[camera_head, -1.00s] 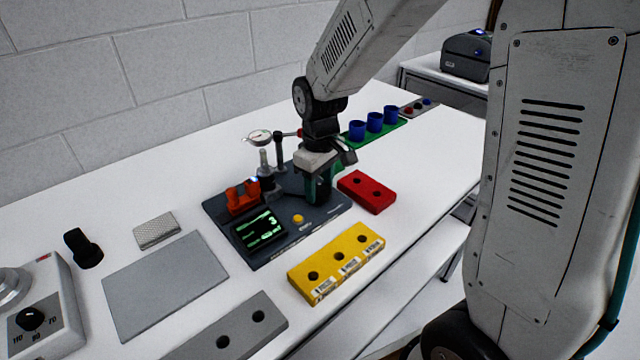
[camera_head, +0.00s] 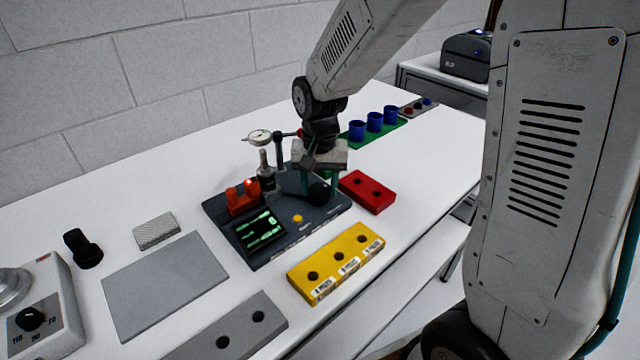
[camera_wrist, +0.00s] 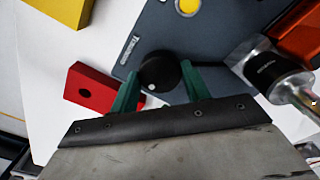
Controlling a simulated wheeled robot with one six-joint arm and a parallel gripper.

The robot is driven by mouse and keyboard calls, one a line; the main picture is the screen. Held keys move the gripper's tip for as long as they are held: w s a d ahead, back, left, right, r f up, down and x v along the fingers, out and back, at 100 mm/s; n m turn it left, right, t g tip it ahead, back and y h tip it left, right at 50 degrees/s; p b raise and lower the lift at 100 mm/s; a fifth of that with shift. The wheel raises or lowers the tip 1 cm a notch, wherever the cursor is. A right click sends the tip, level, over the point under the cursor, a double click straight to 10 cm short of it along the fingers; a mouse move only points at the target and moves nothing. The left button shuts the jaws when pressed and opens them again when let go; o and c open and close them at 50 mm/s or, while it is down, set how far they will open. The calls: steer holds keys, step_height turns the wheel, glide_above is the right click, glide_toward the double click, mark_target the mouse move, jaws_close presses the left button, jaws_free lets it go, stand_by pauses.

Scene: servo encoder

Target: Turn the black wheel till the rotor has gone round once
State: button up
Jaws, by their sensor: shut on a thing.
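The black wheel (camera_wrist: 160,72) sits on the dark test plate (camera_head: 217,208), with a small pale dot on its face. My gripper (camera_wrist: 158,82) has its green fingers on either side of the wheel and is shut on it. In the head view the wheel (camera_head: 319,193) shows below my gripper (camera_head: 320,185). A silver cylindrical body (camera_head: 268,184) stands beside it on the plate. The small screen (camera_head: 260,229) shows green marks too small to read surely. I cannot make out the rotor itself.
A red block (camera_head: 367,191) lies just right of the plate, close to my gripper. A yellow block (camera_head: 336,262) lies in front.

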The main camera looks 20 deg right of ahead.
mark_target(319, 189)
steer(key=shift+m, duration=1.3)
steer(key=shift+m, duration=0.3)
steer(key=o, duration=1)
step_height(319, 189, up, 8)
steer(key=shift+f, duration=0.1)
